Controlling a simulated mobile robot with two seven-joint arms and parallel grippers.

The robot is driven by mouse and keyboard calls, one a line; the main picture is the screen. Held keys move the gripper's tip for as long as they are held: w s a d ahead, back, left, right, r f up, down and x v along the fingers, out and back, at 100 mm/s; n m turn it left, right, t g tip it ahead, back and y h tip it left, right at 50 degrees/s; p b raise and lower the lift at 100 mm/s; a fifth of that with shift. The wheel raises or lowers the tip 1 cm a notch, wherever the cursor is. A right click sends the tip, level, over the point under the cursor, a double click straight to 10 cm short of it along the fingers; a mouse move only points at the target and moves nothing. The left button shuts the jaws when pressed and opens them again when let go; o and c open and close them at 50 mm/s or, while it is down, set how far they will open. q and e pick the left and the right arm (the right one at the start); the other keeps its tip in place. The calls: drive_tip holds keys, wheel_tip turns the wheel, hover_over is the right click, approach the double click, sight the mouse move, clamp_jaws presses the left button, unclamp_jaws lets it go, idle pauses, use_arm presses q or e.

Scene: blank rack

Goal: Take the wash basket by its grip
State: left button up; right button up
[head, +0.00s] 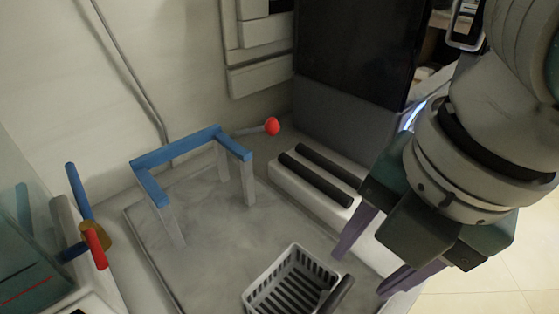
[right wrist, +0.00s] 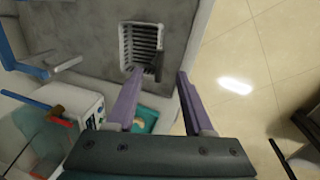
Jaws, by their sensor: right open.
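The wash basket (head: 262,296) is a light grey slatted basket at the bottom of the head view, on the grey stone-like surface. Its dark grip (head: 339,294) sticks out at its right side. In the right wrist view the basket (right wrist: 126,42) is at the top, with the grip (right wrist: 158,67) at its lower right corner. My right gripper (head: 360,275) is open, its purple fingers pointing down towards the grip. In the wrist view the grip shows between the fingertips (right wrist: 158,74), apart from both; the depth gap is hard to tell. My left gripper is out of view.
A blue-topped frame (head: 178,151) stands on the surface behind the basket. A red ball-ended lever (head: 271,126) and a white block with two dark bars (head: 312,184) lie further back. Blue and red handles (head: 95,248) are at left. Tiled floor (right wrist: 261,60) is open at right.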

sight(346, 285)
drive_tip(key=shift+w+a+f, duration=0.1)
drive_tip(key=shift+a+f, duration=0.05)
drive_tip(key=shift+f, duration=0.45)
drive_tip(key=shift+a+f, duration=0.1)
drive_tip(key=shift+f, duration=0.5)
drive_tip(key=f, duration=0.2)
drive_tip(key=w+f+b, duration=0.1)
drive_tip(key=f, duration=0.2)
drive_tip(key=shift+w+a+f, duration=0.1)
drive_tip(key=shift+a+f, duration=0.05)
drive_tip(key=shift+f, duration=0.15)
drive_tip(key=shift+c, duration=0.4)
clamp_jaws()
